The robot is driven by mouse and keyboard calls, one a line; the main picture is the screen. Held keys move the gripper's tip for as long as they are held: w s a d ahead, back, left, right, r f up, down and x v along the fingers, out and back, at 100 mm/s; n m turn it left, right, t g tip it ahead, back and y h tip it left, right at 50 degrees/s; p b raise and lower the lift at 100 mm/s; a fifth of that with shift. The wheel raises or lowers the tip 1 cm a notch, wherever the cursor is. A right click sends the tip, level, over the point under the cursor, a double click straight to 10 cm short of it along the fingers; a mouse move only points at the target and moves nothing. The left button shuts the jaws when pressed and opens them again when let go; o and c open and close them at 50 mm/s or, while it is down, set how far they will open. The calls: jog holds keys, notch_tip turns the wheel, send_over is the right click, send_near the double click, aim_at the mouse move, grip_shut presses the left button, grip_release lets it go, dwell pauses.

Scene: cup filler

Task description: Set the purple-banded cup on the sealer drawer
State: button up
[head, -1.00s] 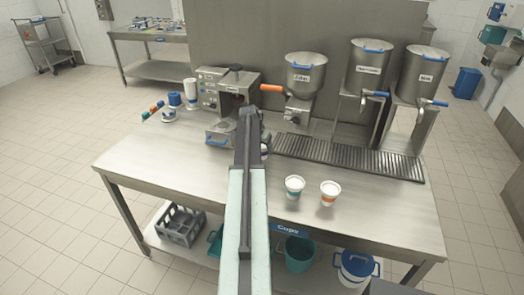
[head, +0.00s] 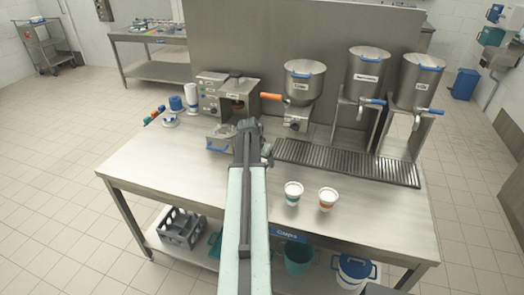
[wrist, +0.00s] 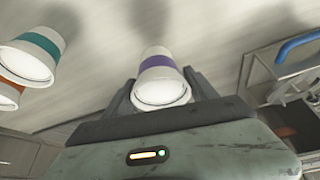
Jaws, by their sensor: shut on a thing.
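The purple-banded cup (wrist: 156,64) is white and sits between the two fingers of my gripper (wrist: 160,84) in the wrist view. My gripper is shut on it. In the head view my gripper (head: 248,128) is over the table just right of the sealer drawer, and my arm hides most or all of the cup. The sealer drawer (head: 221,138) sticks out from the front of the sealer (head: 226,94) and has a blue handle. The drawer's blue handle and frame (wrist: 299,46) also show at the right of the wrist view, apart from the cup.
A teal-banded cup (head: 293,192) and an orange-banded cup (head: 327,198) stand on the table to the right of my arm. Dispensers with a drip grate (head: 345,162) stand behind them. The table's front left is clear.

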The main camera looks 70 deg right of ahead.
jog(key=s+a, duration=0.2)
jog(key=a, duration=0.4)
jog(key=shift+r+p, duration=3.9)
jog(key=shift+r, duration=0.15)
notch_tip(320, 180, down, 8)
jog(key=b, duration=0.7)
jog(key=shift+s+d+r, duration=0.15)
jog(key=shift+d+r, duration=0.05)
jog(key=shift+r, duration=0.05)
